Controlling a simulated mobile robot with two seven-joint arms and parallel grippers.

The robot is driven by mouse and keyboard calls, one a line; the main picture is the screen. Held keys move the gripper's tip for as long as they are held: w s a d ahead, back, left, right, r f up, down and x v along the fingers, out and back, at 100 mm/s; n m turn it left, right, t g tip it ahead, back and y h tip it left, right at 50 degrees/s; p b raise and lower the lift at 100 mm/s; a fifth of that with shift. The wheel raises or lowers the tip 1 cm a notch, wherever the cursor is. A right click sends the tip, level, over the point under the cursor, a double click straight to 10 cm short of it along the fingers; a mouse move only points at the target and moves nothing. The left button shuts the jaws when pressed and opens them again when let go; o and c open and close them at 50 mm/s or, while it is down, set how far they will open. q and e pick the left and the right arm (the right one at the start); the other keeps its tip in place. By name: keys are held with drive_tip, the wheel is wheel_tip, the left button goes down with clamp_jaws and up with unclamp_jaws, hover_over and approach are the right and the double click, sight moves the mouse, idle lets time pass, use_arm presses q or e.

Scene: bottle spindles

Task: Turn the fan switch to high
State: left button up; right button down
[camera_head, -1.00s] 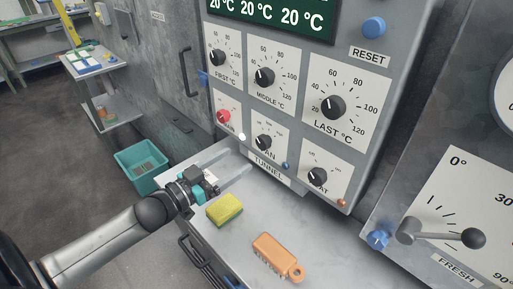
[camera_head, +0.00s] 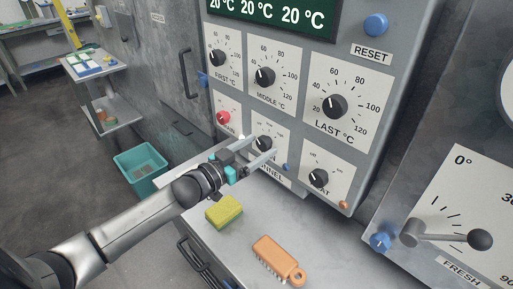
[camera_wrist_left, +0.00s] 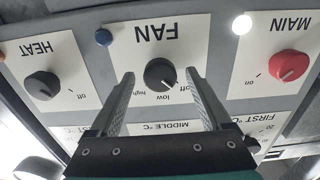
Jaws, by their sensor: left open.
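The fan switch is a black round knob (camera_head: 263,143) on a white plate in the lower middle of the control panel. In the left wrist view the knob (camera_wrist_left: 159,74) appears upside down under the word FAN, with off, low and high marks. In the left wrist view the gripper (camera_wrist_left: 160,76) has one finger on each side of the knob, with visible gaps. My right gripper is not in view.
The red MAIN knob (camera_head: 223,117) and the black HEAT knob (camera_head: 318,178) flank the fan knob. Temperature dials (camera_head: 334,106) are above. A yellow-green sponge (camera_head: 224,212) and an orange brush (camera_head: 277,260) lie on the grey ledge (camera_head: 330,240) below the arm.

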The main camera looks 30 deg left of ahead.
use_arm(q)
drive_tip(key=shift+c, duration=0.5)
clamp_jaws()
